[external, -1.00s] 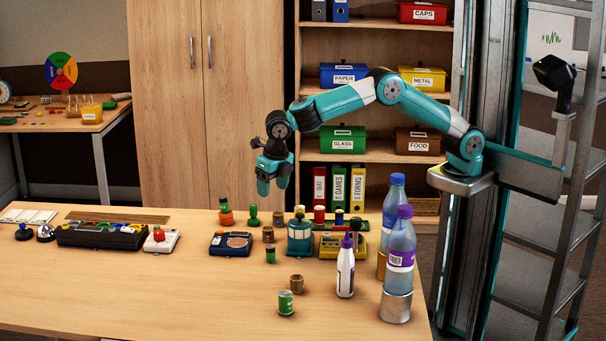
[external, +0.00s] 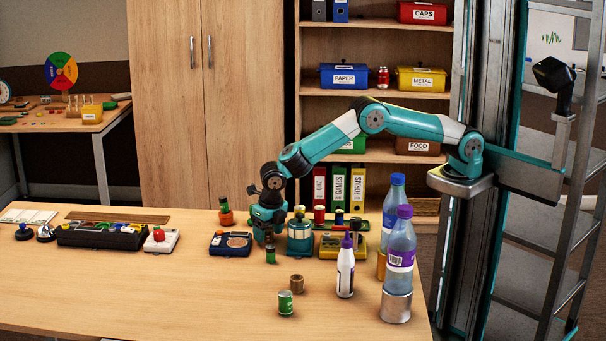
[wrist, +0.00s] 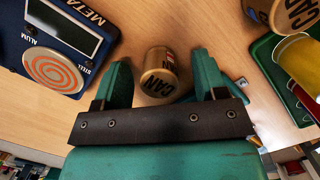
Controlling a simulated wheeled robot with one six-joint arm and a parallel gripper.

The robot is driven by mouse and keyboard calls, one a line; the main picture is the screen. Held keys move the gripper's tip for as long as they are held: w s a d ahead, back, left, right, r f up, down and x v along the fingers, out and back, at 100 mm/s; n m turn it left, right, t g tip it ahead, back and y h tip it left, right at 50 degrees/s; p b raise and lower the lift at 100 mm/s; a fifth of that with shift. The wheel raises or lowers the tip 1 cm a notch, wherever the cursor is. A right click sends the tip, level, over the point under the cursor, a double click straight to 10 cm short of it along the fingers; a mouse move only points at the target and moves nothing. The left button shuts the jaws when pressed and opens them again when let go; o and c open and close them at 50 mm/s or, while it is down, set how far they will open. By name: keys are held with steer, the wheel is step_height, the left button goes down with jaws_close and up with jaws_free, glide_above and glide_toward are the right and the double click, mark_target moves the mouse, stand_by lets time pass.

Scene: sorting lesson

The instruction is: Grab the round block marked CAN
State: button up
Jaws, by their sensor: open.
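The round block marked CAN (wrist: 158,72) is a small gold-brown cylinder with dark lettering. In the wrist view it stands between the two green fingers of my gripper (wrist: 162,85), with gaps showing at both sides. The fingers are open and not closed on it. In the external view my gripper (external: 264,236) points down at tabletop height, left of a teal container, and hides the block there.
A blue METAL tester (wrist: 62,45) lies close at left; it also shows in the external view (external: 231,243). Another brown lettered block (wrist: 293,14) and a green tray (wrist: 284,85) are at right.

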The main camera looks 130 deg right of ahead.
steer(key=shift+f, duration=0.1)
steer(key=c, duration=1)
